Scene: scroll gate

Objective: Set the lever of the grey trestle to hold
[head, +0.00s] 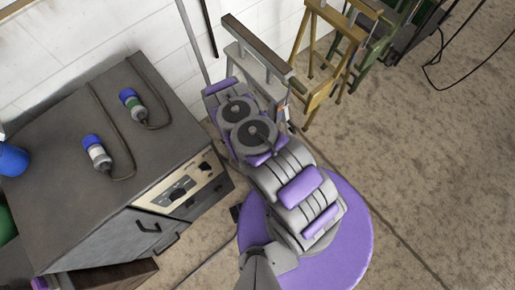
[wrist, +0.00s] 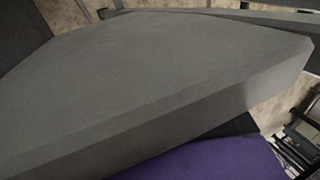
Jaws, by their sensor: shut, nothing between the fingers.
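The grey trestle (head: 258,50) stands against the white wall in the head view, with a brown top bar running down to the right. My grey and purple arm covers its lower part. Lever markings are not readable. My gripper (wrist: 170,85) appears as a large grey shape filling most of the wrist view, shut, with nothing seen held. Its fingertips cannot be made out in the head view, nor whether it touches the trestle.
A yellow trestle (head: 318,60) and a green trestle (head: 388,32) stand right of the grey one. A dark grey cabinet (head: 75,130) with blue-capped connectors (head: 96,152) on top is at left. Concrete floor (head: 430,170) is open at right; a black cable lies at upper right.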

